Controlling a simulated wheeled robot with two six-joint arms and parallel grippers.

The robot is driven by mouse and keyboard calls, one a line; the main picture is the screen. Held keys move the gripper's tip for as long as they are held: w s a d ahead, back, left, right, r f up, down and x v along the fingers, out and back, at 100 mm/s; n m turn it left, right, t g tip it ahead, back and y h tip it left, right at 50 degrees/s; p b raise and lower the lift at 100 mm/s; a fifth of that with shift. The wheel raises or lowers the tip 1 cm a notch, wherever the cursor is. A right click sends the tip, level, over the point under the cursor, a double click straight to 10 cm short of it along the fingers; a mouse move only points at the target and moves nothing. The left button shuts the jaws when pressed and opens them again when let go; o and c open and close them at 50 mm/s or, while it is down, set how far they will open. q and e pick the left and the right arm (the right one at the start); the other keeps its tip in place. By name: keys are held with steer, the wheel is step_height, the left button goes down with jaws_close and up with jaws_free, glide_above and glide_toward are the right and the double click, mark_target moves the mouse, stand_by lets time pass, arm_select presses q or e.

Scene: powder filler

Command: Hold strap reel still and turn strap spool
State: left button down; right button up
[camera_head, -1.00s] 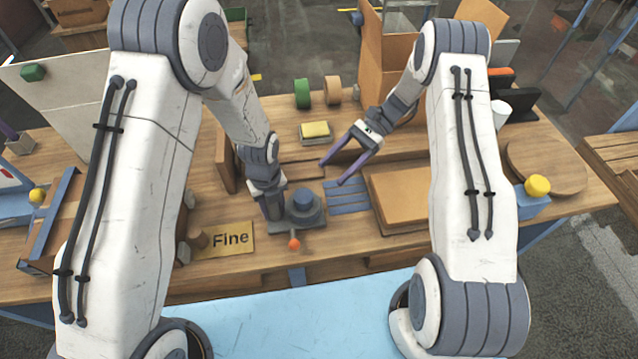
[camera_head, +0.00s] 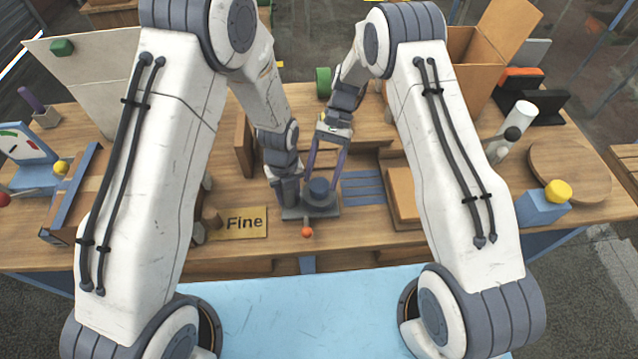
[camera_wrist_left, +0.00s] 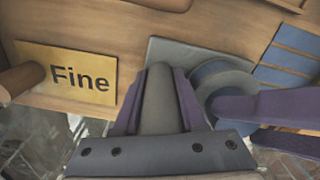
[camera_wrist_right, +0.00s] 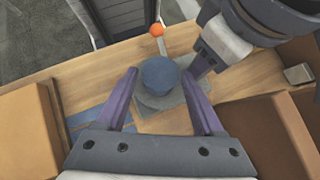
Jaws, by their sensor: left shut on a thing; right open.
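The strap reel has a grey base (camera_head: 330,210) near the table's front edge, with an orange-ball lever (camera_head: 307,232) in front. Its round blue strap spool (camera_head: 319,188) sits on top; it also shows in the right wrist view (camera_wrist_right: 158,76). My left gripper (camera_head: 288,192) is shut on a grey upright post (camera_wrist_left: 160,92) at the left of the base. My right gripper (camera_head: 324,176) is open above the spool. In the right wrist view its fingers (camera_wrist_right: 160,82) lie on either side of the spool; I cannot tell whether they touch it.
A "Fine" sign (camera_head: 240,223) lies left of the reel. Blue strips (camera_head: 363,187) lie to its right, beside a cardboard box (camera_head: 402,192). A brown upright board (camera_head: 244,145) stands behind my left gripper. The two grippers are close together.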

steer(key=shift+x, duration=1.35)
steer(key=c, duration=1.1)
steer(key=shift+m+t+y, duration=0.3)
steer(key=shift+m+y, duration=0.2)
steer(key=shift+m, duration=0.3)
steer(key=o, duration=1.1)
steer(key=v, duration=1.2)
